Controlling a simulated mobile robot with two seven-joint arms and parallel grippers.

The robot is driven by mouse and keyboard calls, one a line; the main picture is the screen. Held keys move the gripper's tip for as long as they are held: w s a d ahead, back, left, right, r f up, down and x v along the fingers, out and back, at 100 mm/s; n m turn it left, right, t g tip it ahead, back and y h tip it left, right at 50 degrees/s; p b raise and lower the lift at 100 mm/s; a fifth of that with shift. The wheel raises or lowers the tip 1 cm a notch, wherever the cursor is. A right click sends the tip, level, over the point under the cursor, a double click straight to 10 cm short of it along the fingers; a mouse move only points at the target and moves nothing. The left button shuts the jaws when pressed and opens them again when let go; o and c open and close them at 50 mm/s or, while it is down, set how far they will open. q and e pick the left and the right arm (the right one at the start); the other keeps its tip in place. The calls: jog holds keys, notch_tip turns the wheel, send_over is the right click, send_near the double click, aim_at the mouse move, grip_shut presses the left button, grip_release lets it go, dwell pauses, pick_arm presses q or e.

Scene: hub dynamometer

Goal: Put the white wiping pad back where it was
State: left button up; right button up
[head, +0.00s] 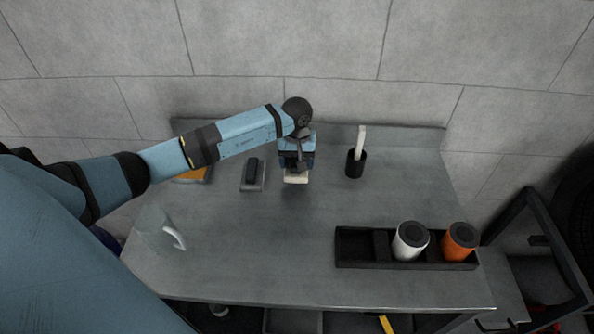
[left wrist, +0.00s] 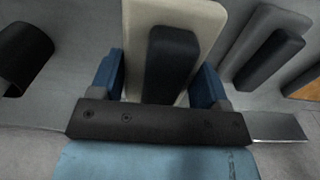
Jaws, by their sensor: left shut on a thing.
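The white wiping pad (head: 296,179) is an off-white block with a dark grip on its back. My left gripper (head: 297,163) is shut on it near the back middle of the grey table. In the left wrist view the pad (left wrist: 205,22) shows between the two blue fingers of the gripper (left wrist: 165,85), with its dark grip (left wrist: 172,62) in the middle. I cannot tell whether the pad touches the table. My right gripper is not in view.
A grey pad with a dark grip (head: 252,172) lies just left, beside an orange item (head: 195,175). A black cup (head: 356,165) holding a white-handled tool stands right. A black tray (head: 360,248) holds white (head: 410,241) and orange (head: 459,242) containers. A clear mug (head: 157,232) stands front left.

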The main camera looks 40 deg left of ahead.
pick_arm(q)
notch_tip(320, 180, down, 5)
jog(key=shift+r, duration=0.2)
jog(key=shift+f, duration=0.2)
jog(key=o, duration=0.9)
jog(key=shift+r, duration=0.25)
notch_tip(320, 180, up, 12)
jog(key=shift+f, duration=0.1)
